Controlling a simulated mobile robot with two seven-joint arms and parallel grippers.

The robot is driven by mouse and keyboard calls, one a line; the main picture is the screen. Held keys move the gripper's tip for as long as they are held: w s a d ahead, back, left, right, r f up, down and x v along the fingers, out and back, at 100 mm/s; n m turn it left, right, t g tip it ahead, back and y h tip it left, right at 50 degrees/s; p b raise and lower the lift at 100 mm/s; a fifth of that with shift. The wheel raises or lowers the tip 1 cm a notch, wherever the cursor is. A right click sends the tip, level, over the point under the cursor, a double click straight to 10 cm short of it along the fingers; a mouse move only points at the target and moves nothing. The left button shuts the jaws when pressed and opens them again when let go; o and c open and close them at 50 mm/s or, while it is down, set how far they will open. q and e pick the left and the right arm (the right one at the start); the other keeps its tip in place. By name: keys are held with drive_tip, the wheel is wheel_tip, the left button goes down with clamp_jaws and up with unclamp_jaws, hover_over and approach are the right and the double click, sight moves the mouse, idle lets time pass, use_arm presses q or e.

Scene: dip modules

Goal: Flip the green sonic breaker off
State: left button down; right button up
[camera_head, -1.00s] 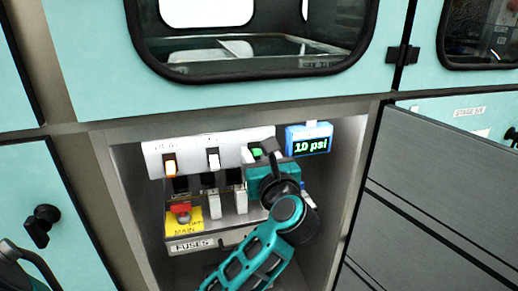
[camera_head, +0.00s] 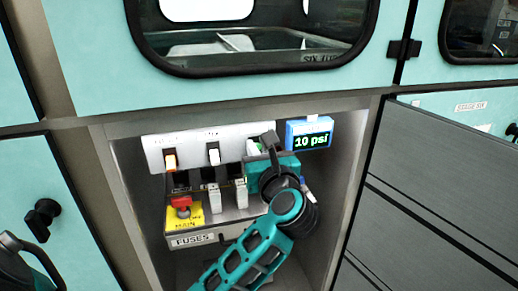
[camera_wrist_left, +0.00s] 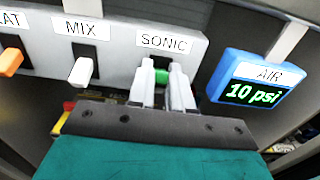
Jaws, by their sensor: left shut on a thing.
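The green sonic breaker (camera_wrist_left: 162,76) sits under the "SONIC" label in the left wrist view. Its green body shows between the two pale fingertips of my left gripper (camera_wrist_left: 163,84), which is shut on it. In the head view my left gripper (camera_head: 264,148) is at the right end of the white switch panel (camera_head: 188,148) and covers most of the green breaker. My right gripper is not in view.
The white "MIX" switch (camera_wrist_left: 80,70) and an orange switch (camera_wrist_left: 10,62) are to the left. The blue "AIR" display (camera_wrist_left: 250,82) reads 10 psi, close on the right. A red knob (camera_head: 181,202) on a yellow plate sits below. Compartment walls enclose the panel.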

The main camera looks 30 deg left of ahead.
use_arm(q)
drive_tip(key=shift+f, duration=0.1)
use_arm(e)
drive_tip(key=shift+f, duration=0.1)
use_arm(q)
drive_tip(key=shift+a+f+t+y+b, duration=0.1)
drive_tip(key=shift+f+t+y+b, duration=0.35)
drive_tip(key=shift+t+y+b, duration=1.05)
drive_tip(key=shift+d+f+t+y+b, duration=0.1)
drive_tip(key=shift+f+t+y+b, duration=0.4)
drive_tip(key=shift+b, duration=1.95)
drive_tip(key=shift+a+f+t+y+b, duration=0.1)
drive_tip(key=shift+f+t+y+b, duration=0.3)
drive_tip(key=shift+t+y+b, duration=1.1)
use_arm(e)
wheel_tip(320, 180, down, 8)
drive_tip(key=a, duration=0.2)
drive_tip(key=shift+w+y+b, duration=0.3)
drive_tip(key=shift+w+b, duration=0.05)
drive_tip(key=shift+b, duration=0.1)
use_arm(q)
drive_tip(key=shift+g, duration=0.7)
drive_tip(key=c, duration=1)
unclamp_jaws()
drive_tip(key=shift+h, duration=0.3)
drive_tip(key=shift+c, duration=0.2)
drive_tip(key=shift+f, duration=0.1)
